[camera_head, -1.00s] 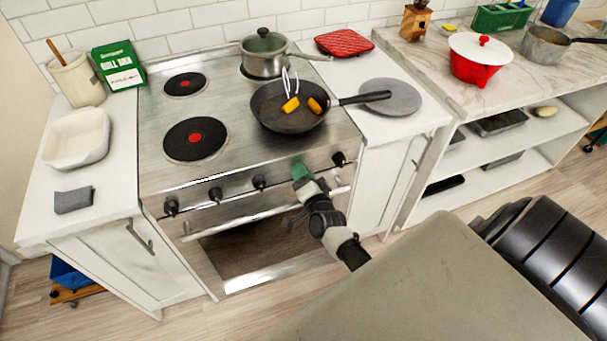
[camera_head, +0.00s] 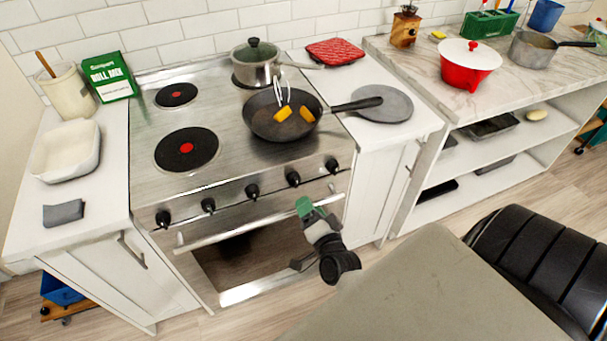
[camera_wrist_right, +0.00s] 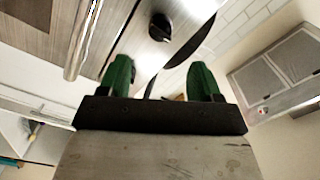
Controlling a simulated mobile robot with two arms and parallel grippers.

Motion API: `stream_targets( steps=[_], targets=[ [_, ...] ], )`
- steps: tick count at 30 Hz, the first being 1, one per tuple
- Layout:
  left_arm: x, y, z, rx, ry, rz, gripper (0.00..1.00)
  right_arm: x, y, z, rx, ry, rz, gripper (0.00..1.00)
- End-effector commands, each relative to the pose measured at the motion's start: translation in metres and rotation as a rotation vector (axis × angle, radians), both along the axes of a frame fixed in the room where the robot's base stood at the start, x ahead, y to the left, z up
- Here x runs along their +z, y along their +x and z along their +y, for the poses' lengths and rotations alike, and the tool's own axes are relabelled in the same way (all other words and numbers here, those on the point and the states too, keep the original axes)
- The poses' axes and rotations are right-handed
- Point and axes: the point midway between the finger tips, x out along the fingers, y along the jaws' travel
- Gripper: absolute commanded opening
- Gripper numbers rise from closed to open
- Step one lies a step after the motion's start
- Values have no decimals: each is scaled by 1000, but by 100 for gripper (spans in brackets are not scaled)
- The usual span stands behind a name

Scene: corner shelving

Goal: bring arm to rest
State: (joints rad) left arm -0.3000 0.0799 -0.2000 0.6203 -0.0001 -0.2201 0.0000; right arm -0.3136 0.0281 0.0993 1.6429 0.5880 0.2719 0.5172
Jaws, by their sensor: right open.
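My right gripper (camera_head: 304,205) has green fingers and is in front of the stove, by the right part of the oven handle (camera_head: 250,228). In the right wrist view its two green fingers (camera_wrist_right: 159,78) stand apart with nothing between them. A stove knob (camera_wrist_right: 160,27) and the bar of the oven handle (camera_wrist_right: 84,38) show beyond them. I cannot tell in the head view whether the fingers touch the handle. My left gripper is not in view.
A black pan (camera_head: 270,128) with orange-yellow pieces and a lidded pot (camera_head: 257,68) stand on the stove (camera_head: 150,200).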

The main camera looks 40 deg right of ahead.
Motion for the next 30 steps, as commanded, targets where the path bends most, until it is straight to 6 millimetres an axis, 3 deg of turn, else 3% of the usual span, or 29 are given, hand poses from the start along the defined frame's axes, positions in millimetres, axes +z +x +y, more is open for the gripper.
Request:
stream_targets(
  steps=[6,23,26,29,30],
  targets=[
    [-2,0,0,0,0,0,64,0,-15,4,0,0,0,64],
    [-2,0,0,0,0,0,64,-2,-15,4,2,-3,7,64],
    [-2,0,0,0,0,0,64,-23,-17,11,27,-34,68,64],
    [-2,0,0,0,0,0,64,-70,-27,26,91,-107,210,64],
    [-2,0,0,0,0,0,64,-95,-35,33,128,-147,285,64]
  ],
)
